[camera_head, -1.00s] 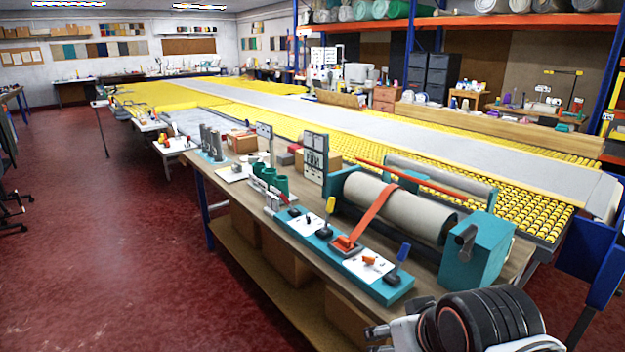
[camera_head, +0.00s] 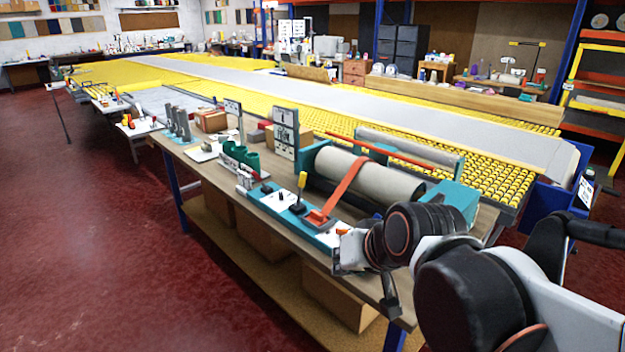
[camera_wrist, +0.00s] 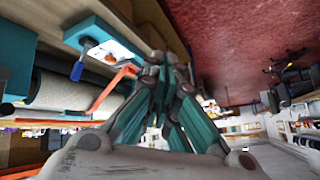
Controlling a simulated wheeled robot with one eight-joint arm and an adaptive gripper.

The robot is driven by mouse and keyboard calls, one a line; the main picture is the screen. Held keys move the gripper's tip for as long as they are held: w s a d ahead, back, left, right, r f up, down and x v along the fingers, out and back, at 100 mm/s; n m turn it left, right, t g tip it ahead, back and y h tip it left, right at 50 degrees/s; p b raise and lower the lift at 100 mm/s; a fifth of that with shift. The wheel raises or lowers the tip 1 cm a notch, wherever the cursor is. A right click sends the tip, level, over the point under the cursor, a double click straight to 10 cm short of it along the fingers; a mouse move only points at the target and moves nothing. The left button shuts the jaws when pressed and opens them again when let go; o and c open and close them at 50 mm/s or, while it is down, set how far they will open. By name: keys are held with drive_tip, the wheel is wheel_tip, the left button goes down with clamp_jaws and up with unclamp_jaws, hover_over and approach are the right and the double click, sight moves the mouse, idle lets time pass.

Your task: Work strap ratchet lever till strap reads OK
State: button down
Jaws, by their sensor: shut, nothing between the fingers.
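The orange strap (camera_head: 347,184) runs over a beige roll (camera_head: 378,177) down to a red-orange ratchet (camera_head: 318,217) on a teal base strip at the table's front. A yellow-handled lever (camera_head: 302,182) stands upright just left of it. In the wrist view, a blue-handled lever (camera_wrist: 77,71) and the orange strap (camera_wrist: 104,92) are left of my gripper (camera_wrist: 166,60). My gripper is shut and empty, over the table's front edge, apart from the ratchet. My arm hides the right end of the base strip in the head view. I cannot read a strap status.
A teal housing (camera_head: 452,196) is partly behind my arm. Cardboard boxes (camera_head: 337,293) sit on the shelf below. The red floor (camera_head: 120,250) in front of the table is clear.

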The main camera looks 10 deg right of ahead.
drive_tip(key=w+r+m+t+y+p, duration=0.3)
drive_tip(key=w+m, duration=0.4)
drive_tip(key=w, duration=1.8)
drive_tip(key=m+t+h, duration=0.1)
drive_tip(key=m+t, duration=0.4)
drive_tip(key=m, duration=0.4)
approach(302, 180)
drive_tip(key=d, duration=0.4)
drive_tip(key=shift+s+d+f+m+h, duration=0.1)
drive_tip(key=shift+s+f+m+h, duration=0.15)
drive_tip(key=shift+f, duration=0.4)
drive_tip(key=shift+w, duration=0.15)
drive_tip(key=r+b+x, duration=0.1)
drive_tip(key=b+x, duration=0.2)
drive_tip(key=x, duration=0.6)
drive_tip(key=shift+w+f, duration=0.3)
drive_tip(key=shift+w, duration=0.1)
